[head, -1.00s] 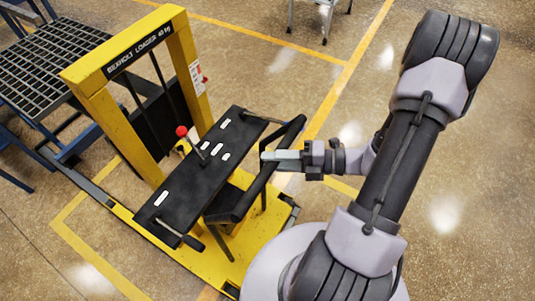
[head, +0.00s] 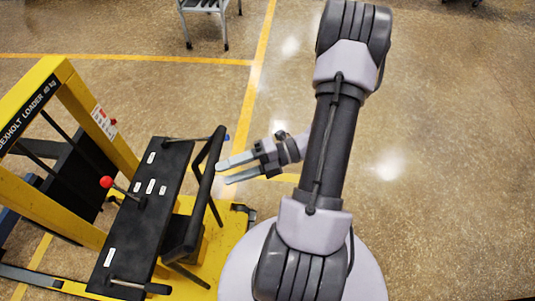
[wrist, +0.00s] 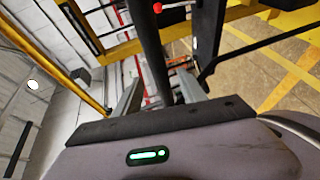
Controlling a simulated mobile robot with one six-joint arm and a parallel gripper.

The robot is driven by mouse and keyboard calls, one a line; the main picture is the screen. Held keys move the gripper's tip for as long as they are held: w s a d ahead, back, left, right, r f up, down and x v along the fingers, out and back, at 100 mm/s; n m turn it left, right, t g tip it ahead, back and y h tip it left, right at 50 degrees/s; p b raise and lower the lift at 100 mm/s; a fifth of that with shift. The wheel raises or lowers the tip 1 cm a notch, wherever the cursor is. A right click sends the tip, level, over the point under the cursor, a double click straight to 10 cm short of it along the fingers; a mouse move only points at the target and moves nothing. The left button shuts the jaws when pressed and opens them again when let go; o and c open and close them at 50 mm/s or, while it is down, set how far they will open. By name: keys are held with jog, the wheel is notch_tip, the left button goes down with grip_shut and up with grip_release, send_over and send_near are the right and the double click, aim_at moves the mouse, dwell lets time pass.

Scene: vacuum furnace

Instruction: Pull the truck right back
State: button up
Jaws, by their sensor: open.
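The truck is a yellow frame labelled Bexholt Loader 40 kg, with a yellow upright (head: 110,135) and a black top panel (head: 140,215) carrying white labels and a red-knobbed lever (head: 107,182). A black handle bar (head: 204,180) stands along the panel's right side. My gripper (head: 222,173) is open and empty, its two grey fingers pointing left at the bar. The fingertips appear just short of it. In the wrist view, the dark bar (wrist: 155,50) runs between the two spread fingers. Exact depth between bar and fingertips is hard to tell.
Yellow tape lines (head: 257,85) mark the brown floor. A grey-legged stand (head: 203,10) is at the top. The floor on the right (head: 440,130) is clear. The truck's yellow base (head: 230,222) reaches close to my base.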

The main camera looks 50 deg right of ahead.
jog(key=p+v, duration=0.1)
jog(key=v, duration=1)
jog(key=shift+d, duration=0.2)
jog(key=shift+r, duration=0.1)
jog(key=a+r+m+g+h+b, duration=0.1)
jog(key=a+r+m+h+b, duration=0.2)
jog(key=a+m, duration=0.5)
jog(key=w+a+r+m+g+h+b, duration=0.1)
jog(key=a+r+m+h+b, duration=0.2)
jog(key=a+m, duration=0.5)
jog(key=w+a+r+m+g+h+b, duration=0.1)
jog(key=a+r+m+h+b, duration=0.2)
jog(key=a+m, duration=0.6)
jog(key=m+h, duration=0.2)
jog(key=m, duration=0.5)
jog(key=shift+g+b, duration=0.3)
jog(key=shift+b, duration=0.1)
